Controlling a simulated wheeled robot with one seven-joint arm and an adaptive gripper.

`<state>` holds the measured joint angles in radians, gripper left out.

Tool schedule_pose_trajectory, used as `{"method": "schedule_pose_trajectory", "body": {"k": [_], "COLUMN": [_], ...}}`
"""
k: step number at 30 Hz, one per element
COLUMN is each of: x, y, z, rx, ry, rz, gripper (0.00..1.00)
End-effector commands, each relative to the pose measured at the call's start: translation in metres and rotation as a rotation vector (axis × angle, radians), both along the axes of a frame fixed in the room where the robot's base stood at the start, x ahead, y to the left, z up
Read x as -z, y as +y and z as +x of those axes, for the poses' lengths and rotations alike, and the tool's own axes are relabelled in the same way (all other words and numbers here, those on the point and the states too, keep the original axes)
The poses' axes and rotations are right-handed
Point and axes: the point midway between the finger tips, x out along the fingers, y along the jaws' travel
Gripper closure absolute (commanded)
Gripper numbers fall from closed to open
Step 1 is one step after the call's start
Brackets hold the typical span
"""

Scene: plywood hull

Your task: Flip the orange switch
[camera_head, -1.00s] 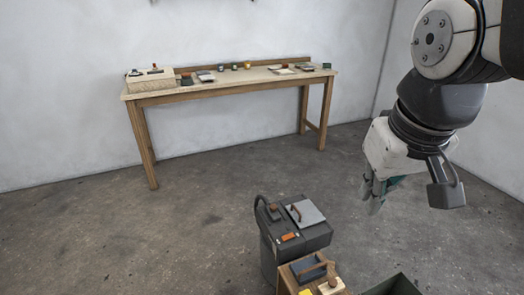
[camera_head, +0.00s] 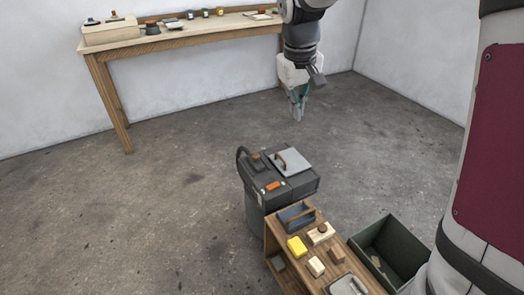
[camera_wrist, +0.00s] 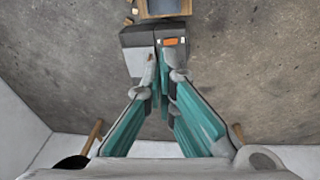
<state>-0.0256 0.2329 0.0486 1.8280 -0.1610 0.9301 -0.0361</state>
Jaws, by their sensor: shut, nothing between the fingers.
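The orange switch (camera_head: 273,186) is a small orange piece on the top front part of a dark grey box-shaped unit (camera_head: 290,203). It also shows in the wrist view (camera_wrist: 170,42), near the top, just beyond my fingertips. My gripper (camera_head: 298,118) is shut and empty, pointing down above the floor, behind and above the unit in the head view. In the wrist view my gripper (camera_wrist: 160,58) has its teal fingers together, and their tips cover part of the unit's top. The fingers look apart from the switch.
A light grey lid with a brown handle (camera_head: 290,161) and a dark hose (camera_head: 241,163) are on the unit. A wooden table (camera_head: 180,40) stands at the wall.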

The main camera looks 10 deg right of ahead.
Motion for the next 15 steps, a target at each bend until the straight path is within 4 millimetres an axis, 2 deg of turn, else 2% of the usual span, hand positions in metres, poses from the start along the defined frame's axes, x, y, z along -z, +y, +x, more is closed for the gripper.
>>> {"method": "schedule_pose_trajectory", "body": {"k": [1, 8, 15], "x": [0.019, 0.085, 0.162], "y": [0.002, 0.007, 0.013], "z": [0.013, 0.064, 0.109], "rx": [-0.007, -0.037, -0.066], "ry": [0.012, 0.046, 0.082], "rz": [-0.003, -0.016, -0.027], "gripper": [1.0, 1.0, 1.0]}}
